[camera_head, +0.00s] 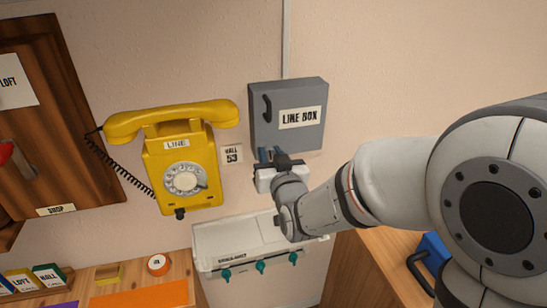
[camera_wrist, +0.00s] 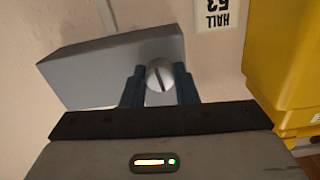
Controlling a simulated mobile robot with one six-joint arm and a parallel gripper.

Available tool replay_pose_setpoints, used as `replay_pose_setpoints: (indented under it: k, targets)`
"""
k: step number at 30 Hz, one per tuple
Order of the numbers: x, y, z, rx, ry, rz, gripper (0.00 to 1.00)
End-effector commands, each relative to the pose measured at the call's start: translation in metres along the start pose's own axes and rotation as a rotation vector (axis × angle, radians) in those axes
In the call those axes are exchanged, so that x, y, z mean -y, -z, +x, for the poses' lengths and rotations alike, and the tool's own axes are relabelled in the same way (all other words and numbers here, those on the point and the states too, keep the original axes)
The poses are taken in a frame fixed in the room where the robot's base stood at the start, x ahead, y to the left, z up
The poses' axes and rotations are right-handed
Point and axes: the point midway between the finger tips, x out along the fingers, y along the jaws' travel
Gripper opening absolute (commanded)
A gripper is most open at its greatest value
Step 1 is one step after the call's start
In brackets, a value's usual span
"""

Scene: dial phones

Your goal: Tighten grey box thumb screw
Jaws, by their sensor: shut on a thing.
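The grey box (camera_head: 262,117), labelled LINE BOX, hangs on the wall to the right of the yellow phone. Its underside (camera_wrist: 100,70) fills the upper left of the wrist view. The thumb screw (camera_wrist: 159,77) is a round, pale metal head with a dark slot, at the box's lower side. My gripper (camera_wrist: 159,88) has its two dark blue fingers on either side of the screw head, shut on it. In the head view my gripper (camera_head: 272,157) is just below the box's lower edge, and the screw is hidden there.
The yellow dial phone (camera_head: 180,160) hangs to the left, with a HALL 53 card (camera_head: 232,154) between it and the box. A white wall unit with teal knobs (camera_head: 215,240) is below my gripper. A blue object with a dark handle (camera_head: 432,262) is at the lower right.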

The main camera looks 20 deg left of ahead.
Motion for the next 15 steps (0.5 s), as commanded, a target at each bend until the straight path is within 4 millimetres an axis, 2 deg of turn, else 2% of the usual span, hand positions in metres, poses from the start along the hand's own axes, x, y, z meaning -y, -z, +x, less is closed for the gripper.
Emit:
replay_pose_setpoints:
  k: [8,15]
  targets:
    - [-0.0013,-0.006,0.0004,-0.007,-0.002,0.164,0.04]
    - [-0.0014,-0.0071,0.0003,-0.009,0.001,0.386,0.04]
